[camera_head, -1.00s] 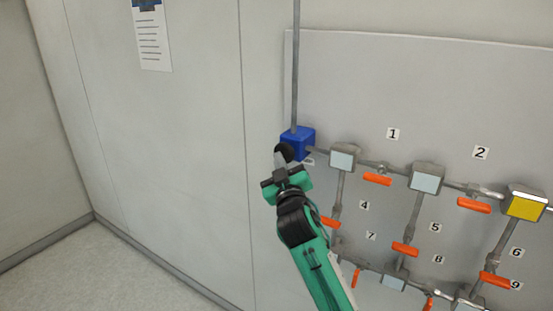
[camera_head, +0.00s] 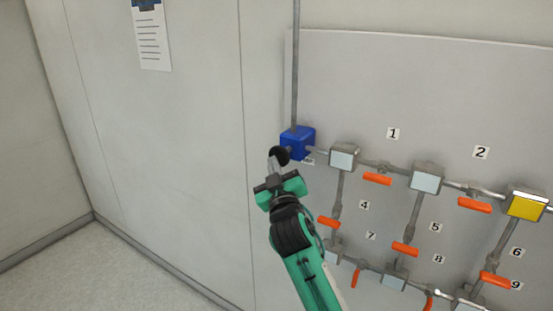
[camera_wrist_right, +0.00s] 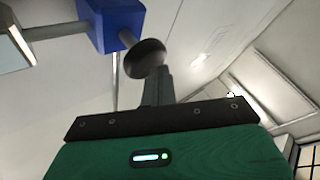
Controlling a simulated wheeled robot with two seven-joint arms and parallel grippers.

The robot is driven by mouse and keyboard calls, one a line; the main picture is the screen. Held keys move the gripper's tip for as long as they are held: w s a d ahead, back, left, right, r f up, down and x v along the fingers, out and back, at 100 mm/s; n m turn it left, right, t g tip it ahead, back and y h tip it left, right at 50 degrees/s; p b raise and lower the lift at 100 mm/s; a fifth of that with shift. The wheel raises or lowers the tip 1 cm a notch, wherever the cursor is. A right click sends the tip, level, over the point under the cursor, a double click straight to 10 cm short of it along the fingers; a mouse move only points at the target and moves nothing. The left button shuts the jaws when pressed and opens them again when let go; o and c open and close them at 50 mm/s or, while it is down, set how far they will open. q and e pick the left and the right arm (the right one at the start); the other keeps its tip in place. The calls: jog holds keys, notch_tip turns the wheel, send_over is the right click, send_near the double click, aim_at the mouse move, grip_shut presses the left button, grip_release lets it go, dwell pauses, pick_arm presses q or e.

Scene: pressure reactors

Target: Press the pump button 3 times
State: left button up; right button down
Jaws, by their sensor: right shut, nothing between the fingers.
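The pump is a blue box (camera_head: 298,140) on the wall panel, at the foot of a vertical grey pipe. Its round black button (camera_head: 279,155) faces out toward me. In the right wrist view the blue box (camera_wrist_right: 110,22) and the black button (camera_wrist_right: 145,58) show at the top. My right gripper (camera_head: 273,163) is shut and empty, its fingertips at the button's lower left edge in the head view. In the wrist view its fingers (camera_wrist_right: 158,82) overlap the button's lower edge; I cannot tell whether they touch it. My left gripper is not in view.
To the right, the panel (camera_head: 420,80) carries grey pipes, several square blocks, one with a yellow face (camera_head: 526,205), and several orange valve handles (camera_head: 377,179) beside numbered labels. A paper sheet (camera_head: 153,40) hangs on the left wall. Space left of my arm is clear.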

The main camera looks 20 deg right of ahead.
jog(key=shift+s+a, duration=0.4)
jog(key=shift+a, duration=0.05)
jog(key=shift+f, duration=0.1)
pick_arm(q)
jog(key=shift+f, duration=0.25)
pick_arm(e)
jog(key=s+a, duration=0.1)
jog(key=a, duration=0.1)
jog(key=s+a, duration=0.2)
dwell(2.5)
